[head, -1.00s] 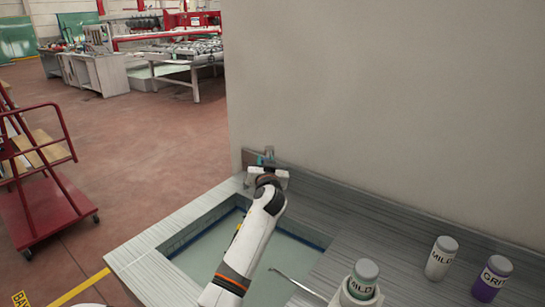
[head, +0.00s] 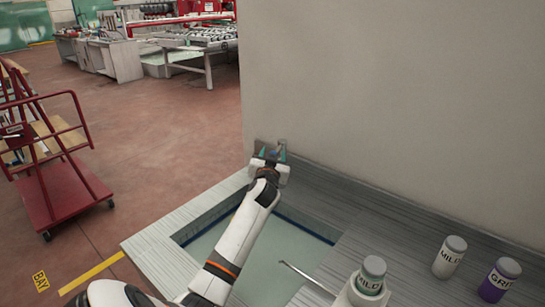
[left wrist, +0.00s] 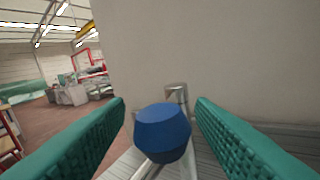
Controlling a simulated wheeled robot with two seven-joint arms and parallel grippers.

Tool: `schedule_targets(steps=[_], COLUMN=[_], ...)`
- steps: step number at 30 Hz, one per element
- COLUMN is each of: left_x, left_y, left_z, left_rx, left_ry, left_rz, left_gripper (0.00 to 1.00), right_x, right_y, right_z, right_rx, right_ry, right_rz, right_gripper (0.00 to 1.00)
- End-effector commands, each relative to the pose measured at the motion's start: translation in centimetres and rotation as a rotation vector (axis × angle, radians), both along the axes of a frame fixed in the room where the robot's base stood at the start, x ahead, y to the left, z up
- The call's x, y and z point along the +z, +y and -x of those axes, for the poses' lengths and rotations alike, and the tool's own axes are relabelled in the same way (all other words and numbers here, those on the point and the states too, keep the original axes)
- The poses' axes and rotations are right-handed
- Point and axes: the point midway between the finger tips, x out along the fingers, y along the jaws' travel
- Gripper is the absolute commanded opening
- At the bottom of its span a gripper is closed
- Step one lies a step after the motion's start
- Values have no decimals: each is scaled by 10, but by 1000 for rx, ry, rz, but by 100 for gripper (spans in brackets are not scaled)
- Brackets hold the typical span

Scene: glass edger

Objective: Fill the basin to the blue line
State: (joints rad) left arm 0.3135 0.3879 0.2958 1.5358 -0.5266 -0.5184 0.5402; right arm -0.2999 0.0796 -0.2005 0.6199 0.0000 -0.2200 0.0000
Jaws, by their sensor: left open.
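The basin (head: 190,239) is a sunken rectangle in the grey worktop, with a dark blue line (head: 305,228) along its inner wall. Its inside looks pale green; I cannot tell the water level. My left arm crosses it and hides part of it. My left gripper (head: 270,153) is at the far corner, by the wall, with its teal fingers apart. In the left wrist view a blue knob (left wrist: 162,132) on a metal tap (left wrist: 177,97) sits between the open fingers, with a gap on both sides. The right gripper is not in view.
A MILD bottle (head: 371,272) sits in a white holder right of the basin, near a thin metal rod (head: 305,276). Another MILD bottle (head: 449,257) and a purple-labelled bottle (head: 499,280) stand farther right. A plain wall (head: 400,110) rises behind. A red trolley (head: 62,190) stands left.

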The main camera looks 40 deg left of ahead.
Motion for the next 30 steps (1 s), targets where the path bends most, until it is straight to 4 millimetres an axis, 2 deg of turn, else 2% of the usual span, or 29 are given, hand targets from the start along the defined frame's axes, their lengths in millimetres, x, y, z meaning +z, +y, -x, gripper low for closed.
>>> schedule_targets(steps=[7, 18, 21, 30], left_x=[-2, -2, -2, -1], left_y=[-12, -58, -67, -74], left_z=[14, 74, 84, 94], left_rx=[-2, 0, -1, 1], left_ry=[0, 0, -1, 1], left_rz=[1, 2, 2, 0], left_gripper=[50, 50, 50, 50], right_x=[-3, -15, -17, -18], right_y=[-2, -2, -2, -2], right_z=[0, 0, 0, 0], right_rx=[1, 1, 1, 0], right_ry=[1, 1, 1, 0], right_rz=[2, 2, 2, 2], right_gripper=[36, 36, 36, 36])
